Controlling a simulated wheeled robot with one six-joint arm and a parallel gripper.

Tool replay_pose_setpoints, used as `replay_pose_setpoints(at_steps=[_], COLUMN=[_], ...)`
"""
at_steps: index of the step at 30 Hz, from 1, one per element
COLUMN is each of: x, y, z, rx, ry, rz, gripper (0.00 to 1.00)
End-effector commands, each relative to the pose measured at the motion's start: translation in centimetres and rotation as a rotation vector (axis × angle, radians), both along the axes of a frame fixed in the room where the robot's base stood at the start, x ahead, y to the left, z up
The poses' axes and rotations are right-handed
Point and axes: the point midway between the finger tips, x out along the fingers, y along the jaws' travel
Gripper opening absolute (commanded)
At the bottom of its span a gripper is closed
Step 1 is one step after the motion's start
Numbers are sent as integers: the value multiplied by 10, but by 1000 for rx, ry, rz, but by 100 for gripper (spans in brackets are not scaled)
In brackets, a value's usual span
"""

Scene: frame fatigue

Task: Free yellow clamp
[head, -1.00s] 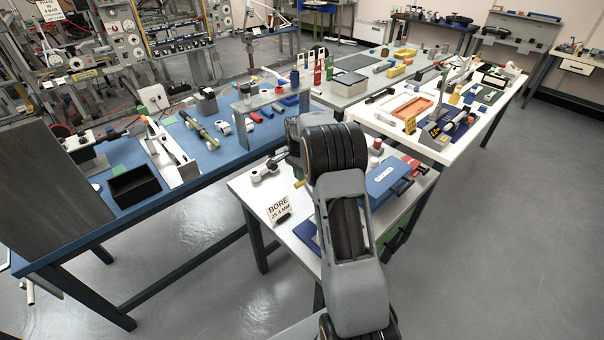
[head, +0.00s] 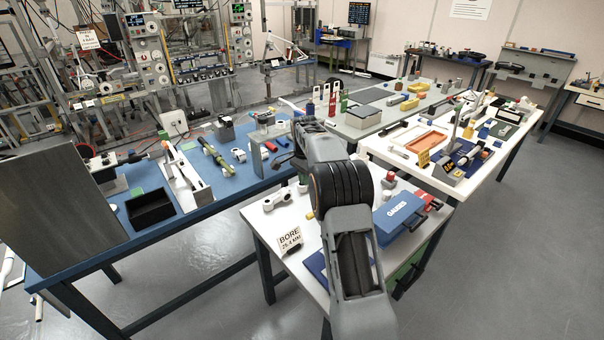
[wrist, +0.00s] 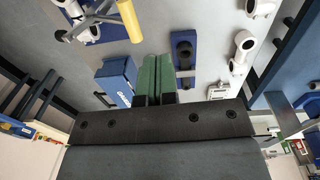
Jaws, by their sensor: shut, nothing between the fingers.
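In the wrist view, a yellow bar (wrist: 130,20) with a grey metal rod and feet stands at the top, left of my fingertips. It looks like the yellow clamp, but its upper part is cut off by the frame edge. Its grey feet are near a blue and white piece (wrist: 86,32). My gripper (wrist: 162,58) has green fingers, shut together with nothing between them, and the yellow bar is apart from them. In the head view my arm hides the gripper, and I cannot make out the yellow clamp there.
A blue bench (head: 150,232) stands left, another white table (head: 400,158) behind right. Floor is clear at right.

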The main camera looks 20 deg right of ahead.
Motion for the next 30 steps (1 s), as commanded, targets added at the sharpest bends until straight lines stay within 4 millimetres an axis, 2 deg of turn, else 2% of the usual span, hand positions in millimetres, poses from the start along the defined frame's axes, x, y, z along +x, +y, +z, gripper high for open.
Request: replay_pose_setpoints(at_steps=[9,30], x=[15,17], y=[5,5], z=[14,16], rx=[0,1], ry=[0,0], rz=[2,21], gripper=[0,0])
